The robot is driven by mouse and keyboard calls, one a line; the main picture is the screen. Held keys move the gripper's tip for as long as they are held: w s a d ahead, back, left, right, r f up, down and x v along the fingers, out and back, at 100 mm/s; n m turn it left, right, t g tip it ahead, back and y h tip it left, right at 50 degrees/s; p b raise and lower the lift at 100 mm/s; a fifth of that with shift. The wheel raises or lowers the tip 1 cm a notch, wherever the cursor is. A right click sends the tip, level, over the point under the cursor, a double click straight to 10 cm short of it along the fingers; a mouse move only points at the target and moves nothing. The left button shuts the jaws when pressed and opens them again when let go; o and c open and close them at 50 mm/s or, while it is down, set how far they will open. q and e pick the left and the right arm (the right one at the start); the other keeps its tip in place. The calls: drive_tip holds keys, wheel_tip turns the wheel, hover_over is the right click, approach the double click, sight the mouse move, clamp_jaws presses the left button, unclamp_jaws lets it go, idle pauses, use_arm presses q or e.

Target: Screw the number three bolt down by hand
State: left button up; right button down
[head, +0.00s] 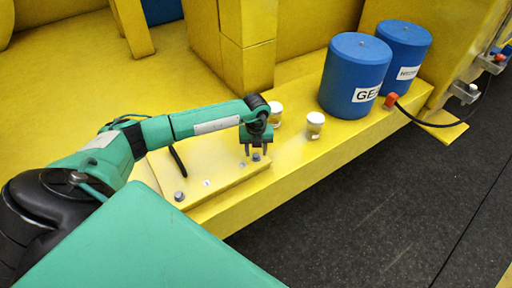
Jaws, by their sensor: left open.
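My left gripper (256,150) reaches in from the left and points down, its two fingers apart. Just below the fingertips is a grey bolt (257,157) at the far right end of a yellow plate (222,176). I cannot tell whether the fingers touch it. Another grey bolt (180,196) stands at the near left end of the plate. Small white number labels (206,183) lie on the plate, too small to read, so I cannot tell which bolt is number three. My right gripper is not in view.
Two small jars (315,126) stand on the yellow ledge right of the gripper. Beyond them are two blue labelled drums (356,76) and an orange-red connector (390,101) with a black cable. A black rod (178,160) leans by the plate. Dark floor lies beyond the ledge.

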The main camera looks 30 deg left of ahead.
use_arm(q)
drive_tip(key=shift+f, duration=0.6)
clamp_jaws()
drive_tip(key=shift+f+m+b, duration=0.15)
drive_tip(key=shift+m+b, duration=0.35)
drive_tip(key=shift+b, duration=0.35)
drive_tip(key=m+b, duration=0.7)
drive_tip(key=b, duration=0.3)
drive_tip(key=shift+r+m+b, duration=0.25)
drive_tip(key=shift+m+b, duration=1.4)
drive_tip(key=shift+m, duration=0.15)
drive_tip(key=shift+r, duration=0.1)
drive_tip(key=shift+c, duration=2.2)
unclamp_jaws()
drive_tip(key=shift+w, duration=0.1)
drive_tip(key=o, duration=0.4)
